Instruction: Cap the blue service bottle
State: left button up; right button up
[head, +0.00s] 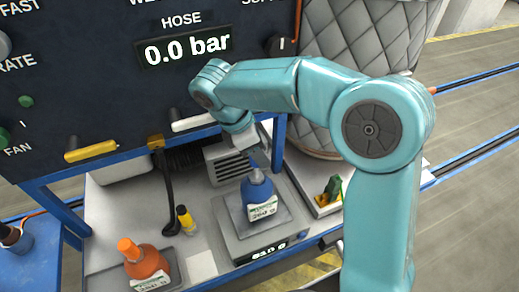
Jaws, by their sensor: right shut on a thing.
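The blue service bottle (258,199) stands upright on a grey scale (233,228), with a white label on its front that seems to read 260 g. My right gripper (260,165) reaches down from above, directly over the bottle's neck. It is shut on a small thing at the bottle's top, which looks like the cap. The jaws and the small size hide most of it, and I cannot tell whether it is seated on the neck. My left gripper is not in view.
An orange bottle (146,265) stands on a dark tray at front left. A yellow-and-black tool (186,219) and a black hose nozzle (169,200) are left of the scale. A green clamp-like part (331,191) lies right. A dark panel (100,90) rises behind.

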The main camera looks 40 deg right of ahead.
jog(key=shift+p, duration=0.3)
jog(key=shift+p, duration=0.4)
dwell(1.1)
jog(key=shift+f+b, duration=1.75)
jog(key=shift+f, duration=0.9)
jog(key=o, duration=1.1)
notch_tip(320, 180, up, 20)
jog(key=p, duration=0.1)
jog(key=shift+p, duration=0.35)
